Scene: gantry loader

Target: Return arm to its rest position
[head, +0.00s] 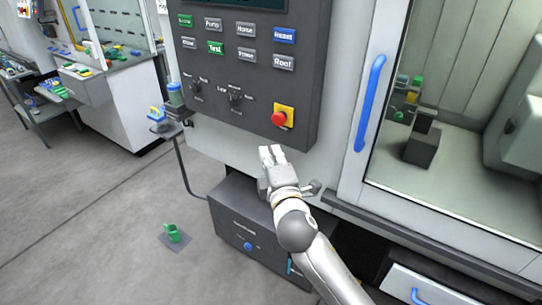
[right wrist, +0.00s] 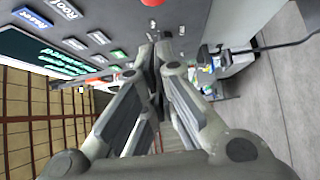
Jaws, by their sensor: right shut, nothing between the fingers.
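My right gripper (head: 272,155) is in front of the machine's pale lower panel, just below the grey control panel (head: 245,70). Its fingers point up toward the panel and look close together, with nothing held. In the right wrist view the fingers (right wrist: 163,42) meet, and the control panel fills the upper left. The red emergency button (head: 280,117) on its yellow plate is just above the fingertips, apart from them in the head view. Part of a red button (right wrist: 152,2) also shows at the top of the right wrist view. My left gripper is not in view.
The machine's window door with a blue handle (head: 370,103) is to the right. A dark drawer unit (head: 245,235) stands below. A small side shelf (head: 170,130) juts out left. The floor at left is mostly clear.

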